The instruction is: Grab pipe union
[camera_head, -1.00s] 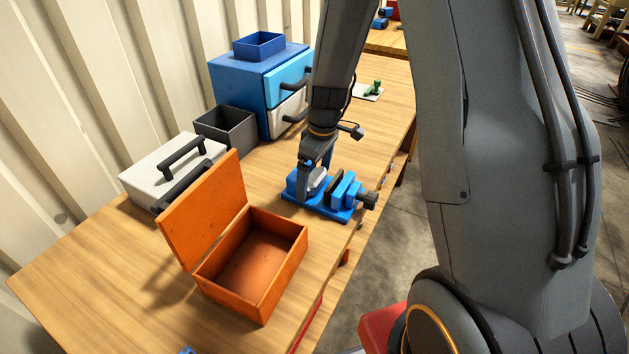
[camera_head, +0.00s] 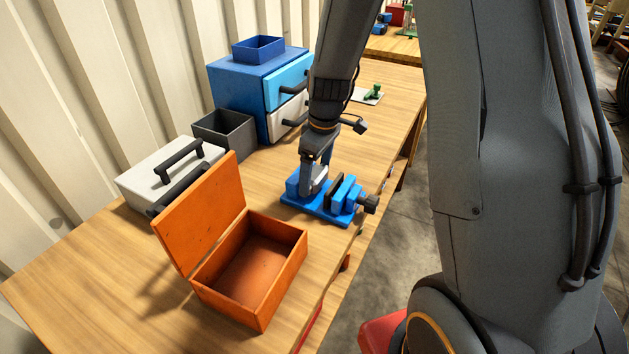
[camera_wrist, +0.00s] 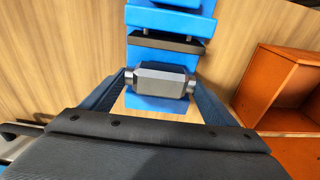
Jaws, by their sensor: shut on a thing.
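The pipe union (camera_wrist: 161,79) is a grey metal fitting with a wide faceted middle and narrower ends. In the wrist view it lies crosswise between the fingers of my gripper (camera_wrist: 160,84), which is shut on it at both ends. It is over the blue vise (camera_wrist: 172,22), at the side of the dark jaw plate; I cannot tell whether it touches the vise. In the head view my gripper (camera_head: 312,182) points down at the left part of the blue vise (camera_head: 342,198), and the union shows only in part there.
An open orange box (camera_head: 270,303) stands in front. A white toolbox (camera_head: 140,182), a grey bin (camera_head: 226,133) and a blue drawer cabinet (camera_head: 240,83) line the wall. A small green item (camera_head: 373,91) lies behind on a pale plate. The front left of the wooden table (camera_head: 80,265) is clear.

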